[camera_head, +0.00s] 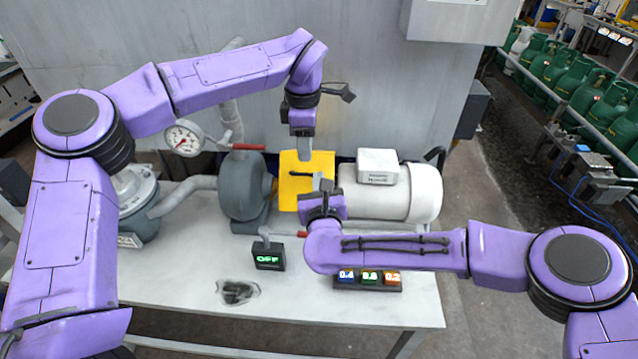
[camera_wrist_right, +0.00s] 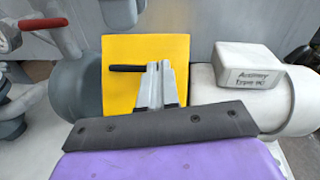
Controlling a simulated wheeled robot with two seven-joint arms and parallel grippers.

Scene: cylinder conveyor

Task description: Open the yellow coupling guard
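The yellow coupling guard (camera_head: 288,195) sits between the grey pump and the white motor, its flat yellow face covering the space between them. It also shows in the right wrist view (camera_wrist_right: 118,60). A black handle (camera_wrist_right: 130,68) lies across its face. My right gripper (camera_head: 322,182) is in front of the guard, its fingertips (camera_wrist_right: 160,68) overlapping the handle's right end. The fingers look close together; whether they grip the handle is unclear. My left gripper (camera_head: 304,154) points down just above the guard's top edge, seen edge-on, so its opening is hidden.
The grey pump (camera_head: 241,185) is left of the guard, the white motor (camera_head: 410,195) right. A red-handled valve (camera_head: 249,147) and gauge (camera_head: 183,139) stand behind left. The table's front left (camera_head: 180,290) is clear.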

